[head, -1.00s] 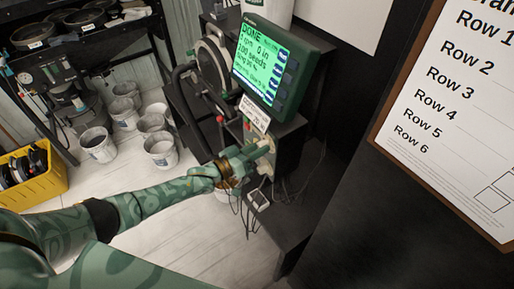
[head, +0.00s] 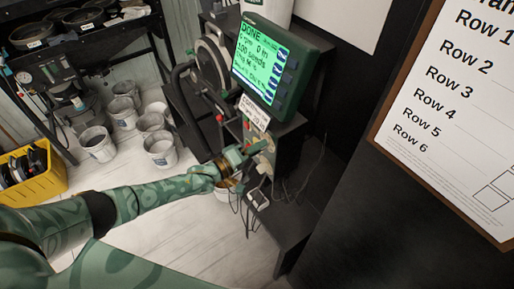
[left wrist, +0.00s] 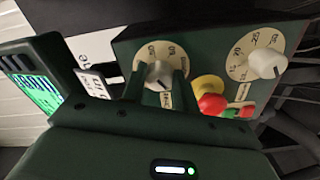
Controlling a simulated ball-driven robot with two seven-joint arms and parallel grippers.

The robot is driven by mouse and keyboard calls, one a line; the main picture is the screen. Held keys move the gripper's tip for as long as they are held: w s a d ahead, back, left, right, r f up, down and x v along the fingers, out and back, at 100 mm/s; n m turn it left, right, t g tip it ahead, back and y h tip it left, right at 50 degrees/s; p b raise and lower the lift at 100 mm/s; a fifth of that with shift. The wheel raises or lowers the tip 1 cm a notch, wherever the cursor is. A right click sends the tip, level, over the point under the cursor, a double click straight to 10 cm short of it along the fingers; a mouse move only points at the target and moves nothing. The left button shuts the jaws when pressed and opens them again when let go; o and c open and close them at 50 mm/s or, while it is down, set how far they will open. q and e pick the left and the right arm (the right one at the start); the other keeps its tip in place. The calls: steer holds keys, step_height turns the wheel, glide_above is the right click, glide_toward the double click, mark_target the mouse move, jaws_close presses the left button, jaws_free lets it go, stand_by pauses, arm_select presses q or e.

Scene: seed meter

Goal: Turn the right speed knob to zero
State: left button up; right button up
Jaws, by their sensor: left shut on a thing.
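My left gripper (head: 247,155) reaches to the front of the dark green control box of the seed meter. In the left wrist view its two fingers stand on either side of a silver knob (left wrist: 159,74) on a pale round dial, and the gripper is shut on this knob. A second, white knob (left wrist: 267,64) on a similar numbered dial sits to the right in that view, free of the fingers. The fingers and the gripper body hide part of the held knob's dial, and I cannot read its setting. My right gripper is not in view.
The green-lit display (head: 261,62) above the box reads DONE. A red button (left wrist: 212,103) on a yellow base lies between the dials. White buckets (head: 97,143) and a yellow crate (head: 33,172) stand on the floor at left. A framed row chart (head: 455,110) hangs at right.

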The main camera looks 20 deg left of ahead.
arm_select(q)
steer(key=shift+s+f, duration=0.1)
steer(key=shift+f, duration=0.05)
stand_by(0.4)
steer(key=o, duration=1)
steer(key=shift+c, duration=0.2)
steer(key=v, duration=1.6)
steer(key=shift+a, duration=0.15)
steer(key=shift+s, duration=0.1)
